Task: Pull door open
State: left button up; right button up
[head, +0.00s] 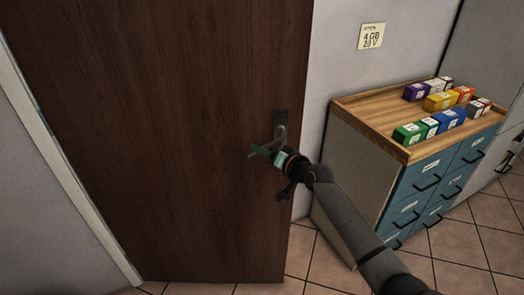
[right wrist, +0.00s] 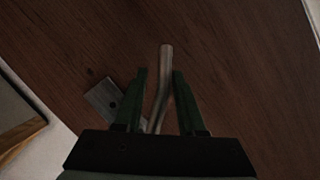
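The brown wooden door (head: 150,130) fills the left and middle of the head view. I cannot tell whether it is fully shut. Its metal lever handle (head: 281,130) is on a dark plate near the door's right edge. My right gripper (head: 262,151) is at the lever, its green fingers hiding part of it. In the right wrist view the lever (right wrist: 163,85) runs between the two fingers, and the handle's plate (right wrist: 105,98) shows to the left. The fingers are apart, with a gap on the left side of the lever; contact on the right is unclear. My left gripper is out of view.
A cabinet with blue drawers (head: 408,215) and a wooden top (head: 372,120) stands right of the door. Several coloured boxes (head: 440,101) lie on top. Tiled floor (head: 470,235) is clear in front.

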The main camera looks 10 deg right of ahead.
jog(key=shift+o, duration=0.6)
jog(key=shift+r, duration=0.1)
jog(key=v, duration=1.2)
jog(key=shift+s+p, duration=0.3)
jog(key=shift+c, duration=0.3)
